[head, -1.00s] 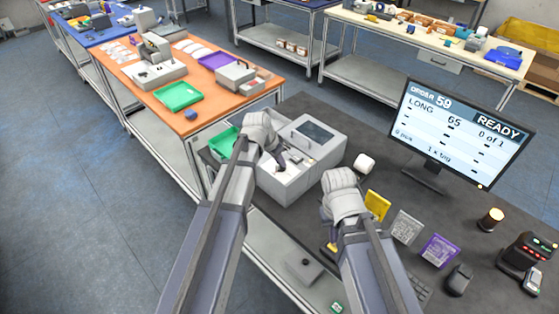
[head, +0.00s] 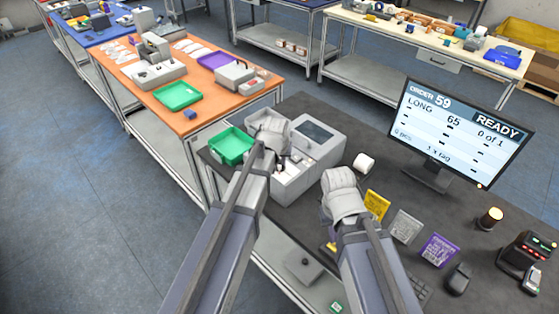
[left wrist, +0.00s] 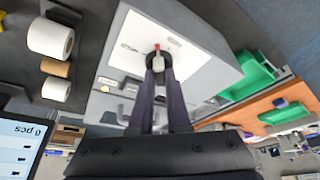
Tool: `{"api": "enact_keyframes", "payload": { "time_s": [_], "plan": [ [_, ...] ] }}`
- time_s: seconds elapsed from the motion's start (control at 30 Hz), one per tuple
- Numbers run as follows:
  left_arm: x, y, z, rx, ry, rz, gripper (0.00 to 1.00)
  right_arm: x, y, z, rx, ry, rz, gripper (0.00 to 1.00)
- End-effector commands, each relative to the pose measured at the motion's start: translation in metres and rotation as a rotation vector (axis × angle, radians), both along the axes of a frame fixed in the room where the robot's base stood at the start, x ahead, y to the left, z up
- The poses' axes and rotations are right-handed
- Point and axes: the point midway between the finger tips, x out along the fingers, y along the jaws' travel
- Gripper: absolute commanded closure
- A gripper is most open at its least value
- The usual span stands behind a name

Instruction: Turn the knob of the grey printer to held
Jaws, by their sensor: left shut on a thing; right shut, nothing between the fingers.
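The grey printer (head: 326,152) stands on the dark table in the head view, with a dark window on top. In the left wrist view its pale panel and grey housing (left wrist: 212,48) fill the upper middle. The knob (left wrist: 157,51) is small and dark with a red mark, set on that panel. My left gripper (left wrist: 160,68) is shut on the knob, one finger on each side.
A green tray (head: 231,146) sits left of the printer. A paper roll (head: 364,162) stands right of it; rolls also show in the left wrist view (left wrist: 50,38). A monitor (head: 459,130) reads READY. Yellow, grey and purple cards (head: 439,250) stand at the right.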

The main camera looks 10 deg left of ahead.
Motion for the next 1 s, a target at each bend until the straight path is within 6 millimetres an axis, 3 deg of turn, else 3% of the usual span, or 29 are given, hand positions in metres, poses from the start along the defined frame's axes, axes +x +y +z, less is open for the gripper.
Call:
{"api": "enact_keyframes", "payload": {
  "time_s": [0.6, 1.0],
  "plan": [
    [0.0026, -0.0041, -0.0001, 0.002, 0.001, 0.575, 1.0, 0.0, 0.0, 0.0, 0.0, 0.0, 0.0, 1.0],
    [0.0032, -0.0048, -0.0002, 0.0, 0.002, 0.845, 1.0, 0.0, 0.0, 0.0, 0.0, 0.0, 0.0, 1.0]
  ]
}}
